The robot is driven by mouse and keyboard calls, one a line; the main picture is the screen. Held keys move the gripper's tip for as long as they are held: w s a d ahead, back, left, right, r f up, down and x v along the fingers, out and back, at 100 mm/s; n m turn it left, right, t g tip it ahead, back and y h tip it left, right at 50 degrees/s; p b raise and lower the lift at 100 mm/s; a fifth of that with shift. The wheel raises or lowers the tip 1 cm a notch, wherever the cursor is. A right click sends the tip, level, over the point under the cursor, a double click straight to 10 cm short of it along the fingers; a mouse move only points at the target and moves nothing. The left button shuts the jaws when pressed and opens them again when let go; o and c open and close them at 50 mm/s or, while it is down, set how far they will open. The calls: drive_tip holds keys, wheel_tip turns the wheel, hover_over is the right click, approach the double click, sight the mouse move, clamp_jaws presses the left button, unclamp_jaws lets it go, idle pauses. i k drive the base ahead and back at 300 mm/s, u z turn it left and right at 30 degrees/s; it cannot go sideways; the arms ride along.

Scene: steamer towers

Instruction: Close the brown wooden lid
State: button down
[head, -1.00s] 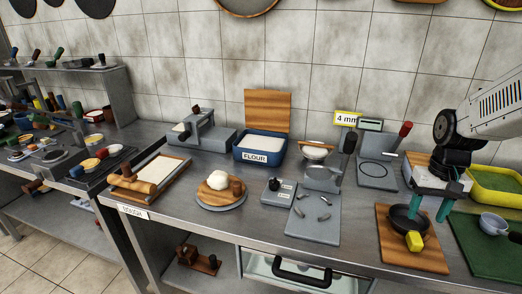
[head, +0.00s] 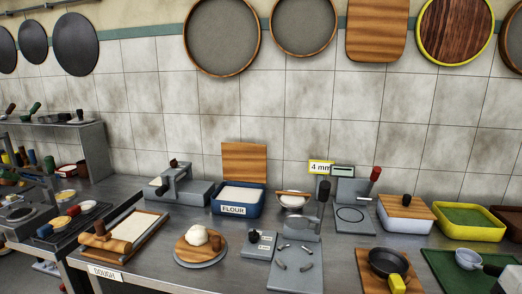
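The brown wooden lid (head: 244,163) stands upright at the back edge of the blue flour box (head: 223,210), against the wall side. The box is open and its white flour (head: 241,195) shows; a FLOUR label is on its front. A second wooden lid (head: 405,206) with a dark knob lies flat on a pale container (head: 407,226) further right. My gripper is out of view, so I cannot see its fingers or what they hold.
A dough board (head: 201,246) is in front. A pan (head: 387,262) and a green-filled yellow tray (head: 469,220) are at the right.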

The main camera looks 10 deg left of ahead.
sight(243, 161)
drive_tip(key=z, duration=0.05)
drive_tip(key=k, duration=0.5)
drive_tip(key=u, duration=1.05)
drive_tip(key=i, duration=1.3)
drive_tip(key=z, duration=0.4)
